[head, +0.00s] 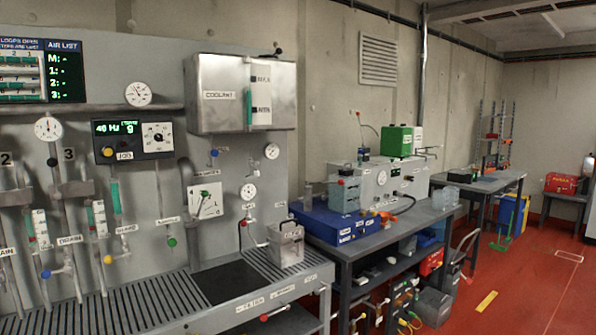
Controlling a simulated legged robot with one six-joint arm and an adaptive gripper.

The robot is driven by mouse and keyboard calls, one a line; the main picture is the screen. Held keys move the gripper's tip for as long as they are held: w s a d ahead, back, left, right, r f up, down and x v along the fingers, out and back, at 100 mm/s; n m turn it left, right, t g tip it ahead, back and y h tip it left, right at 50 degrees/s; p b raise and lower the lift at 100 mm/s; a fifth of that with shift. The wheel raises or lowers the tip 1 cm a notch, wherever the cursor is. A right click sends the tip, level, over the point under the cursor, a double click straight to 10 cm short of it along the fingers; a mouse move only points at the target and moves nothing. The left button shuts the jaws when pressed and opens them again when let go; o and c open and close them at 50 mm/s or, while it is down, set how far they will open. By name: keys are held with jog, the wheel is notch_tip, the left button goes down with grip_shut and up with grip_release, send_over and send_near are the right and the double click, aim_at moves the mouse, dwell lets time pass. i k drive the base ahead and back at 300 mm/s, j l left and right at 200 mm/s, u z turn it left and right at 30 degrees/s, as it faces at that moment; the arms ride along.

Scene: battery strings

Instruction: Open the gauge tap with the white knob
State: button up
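A grey panel wall fills the left half of the head view. It carries several round white gauges: one at its right edge (271,151), one lower down (248,191), one at upper left (138,94) and one at far left (48,129). A small pale fitting (249,206) sits just under the lower right gauge, with a thin red-handled tap beside it. It is too small to tell whether this is the white knob or how its tap is turned. My gripper is not in view.
Other taps on the panel have a blue knob (213,153), a green knob (171,242) and a yellow knob (108,259). A steel coolant tank (220,95) juts out above. A metal canister (286,244) stands on the slatted bench (160,295). Red floor is open at right.

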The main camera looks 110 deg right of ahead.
aim_at(256, 173)
jog(key=l+z, duration=0.1)
jog(key=z, duration=3.4)
jog(key=i+l, duration=0.5)
jog(key=i, duration=0.2)
jog(key=i+l+u, duration=0.1)
jog(key=i+l, duration=0.4)
jog(key=i, duration=0.2)
